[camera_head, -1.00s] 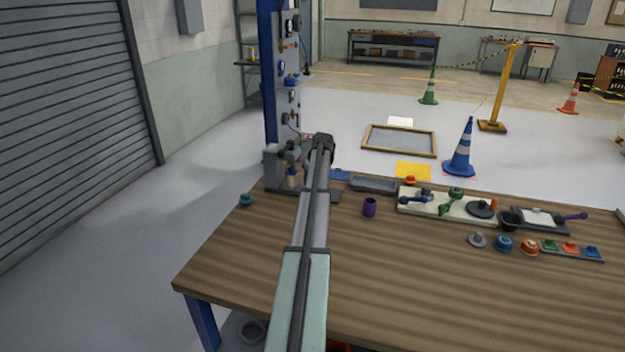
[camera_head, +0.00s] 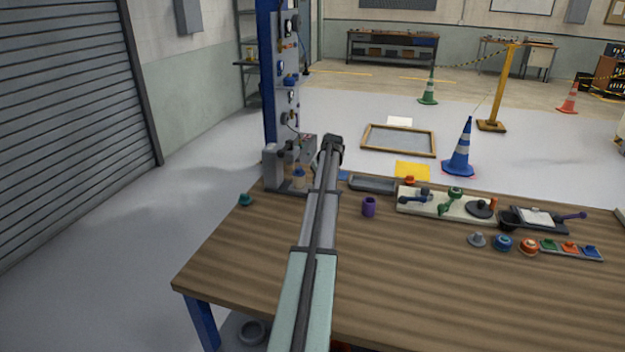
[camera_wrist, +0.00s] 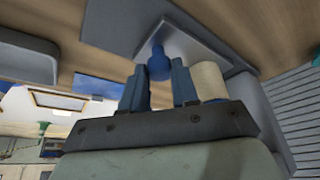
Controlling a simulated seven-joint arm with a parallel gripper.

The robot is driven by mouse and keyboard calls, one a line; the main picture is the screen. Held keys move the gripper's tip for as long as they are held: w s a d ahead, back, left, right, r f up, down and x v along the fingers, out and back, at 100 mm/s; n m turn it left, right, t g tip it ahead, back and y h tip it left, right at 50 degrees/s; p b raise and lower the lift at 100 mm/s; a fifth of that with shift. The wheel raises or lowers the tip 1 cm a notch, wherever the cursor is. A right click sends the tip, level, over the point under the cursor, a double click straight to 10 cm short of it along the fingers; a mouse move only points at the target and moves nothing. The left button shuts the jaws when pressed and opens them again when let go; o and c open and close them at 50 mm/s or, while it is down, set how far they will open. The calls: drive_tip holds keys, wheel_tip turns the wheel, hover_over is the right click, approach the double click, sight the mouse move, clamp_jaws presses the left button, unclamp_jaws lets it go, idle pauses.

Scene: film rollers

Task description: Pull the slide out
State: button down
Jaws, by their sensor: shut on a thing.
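The slide's blue knob (camera_wrist: 158,64) shows in the wrist view against a pale grey plate (camera_wrist: 190,45). My gripper (camera_wrist: 160,78) has its two blue fingers on either side of this knob and is shut on it. A cream roller (camera_wrist: 208,80) stands close beside the right finger. In the head view, the grey roller device (camera_head: 271,166) stands at the table's far left corner, with a cream roller (camera_head: 299,178) beside my arm. My arm hides the knob and fingers there.
A purple cup (camera_head: 369,207) stands to the right of my arm, before a grey tray (camera_head: 372,185). A board with handles (camera_head: 445,209) lies farther right. A teal knob (camera_head: 246,200) is at the left table edge.

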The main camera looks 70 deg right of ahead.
drive_tip(key=s, duration=0.7)
drive_tip(key=c, duration=0.9)
unclamp_jaws()
drive_tip(key=shift+o, duration=0.2)
drive_tip(key=shift+r, duration=0.1)
drive_tip(key=v, duration=1.3)
drive_tip(key=shift+r, duration=0.3)
drive_tip(key=shift+a, duration=0.1)
